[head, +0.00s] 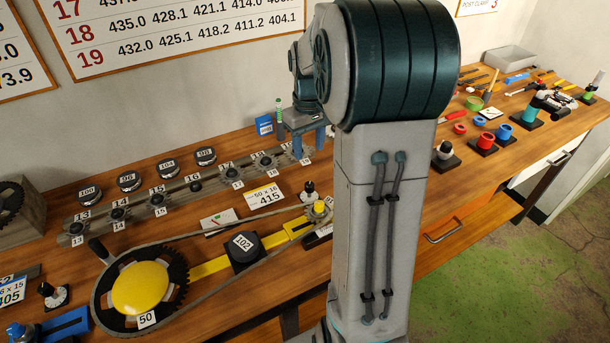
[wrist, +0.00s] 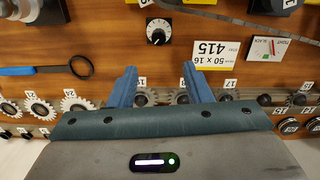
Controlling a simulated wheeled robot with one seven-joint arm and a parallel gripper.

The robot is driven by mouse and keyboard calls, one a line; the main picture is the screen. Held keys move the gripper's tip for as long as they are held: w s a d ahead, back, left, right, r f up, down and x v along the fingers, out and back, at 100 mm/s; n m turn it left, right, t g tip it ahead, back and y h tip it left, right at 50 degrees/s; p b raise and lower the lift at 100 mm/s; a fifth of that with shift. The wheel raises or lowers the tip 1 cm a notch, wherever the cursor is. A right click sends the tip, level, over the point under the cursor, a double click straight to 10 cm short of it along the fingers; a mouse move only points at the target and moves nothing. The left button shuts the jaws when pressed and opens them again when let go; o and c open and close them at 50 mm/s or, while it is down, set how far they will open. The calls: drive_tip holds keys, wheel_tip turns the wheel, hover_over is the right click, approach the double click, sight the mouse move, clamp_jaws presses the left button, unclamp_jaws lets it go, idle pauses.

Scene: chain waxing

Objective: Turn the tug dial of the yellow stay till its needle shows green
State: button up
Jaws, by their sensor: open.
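The yellow stay (head: 212,267) runs between the yellow-capped 50 chainwheel and the small 16 wheel. A bit of yellow, probably the stay, shows at the top edge of the wrist view (wrist: 200,1). A black knob on a white scale, which looks like the tug dial (wrist: 158,31), stands by the stay's small-wheel end; it also shows in the head view (head: 310,190). A white gauge card (wrist: 265,48) with red and green marks lies nearby; its needle is too small to read. My gripper (wrist: 160,68) is open and empty above the bench, with the dial beyond its fingertips.
The 50 x 16 card (head: 264,196) lies beside the dial. A rail of numbered small wheels (head: 160,200) runs behind, below my fingers in the wrist view. A black 102 block (head: 245,252) stands by the stay. A chain loops around both wheels.

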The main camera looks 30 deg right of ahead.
sight(309, 184)
wheel_tip(309, 184, down, 12)
drive_tip(key=shift+s+d+f+p, duration=0.1)
drive_tip(key=shift+f+p, duration=0.15)
drive_tip(key=shift+p, duration=0.6)
clamp_jaws()
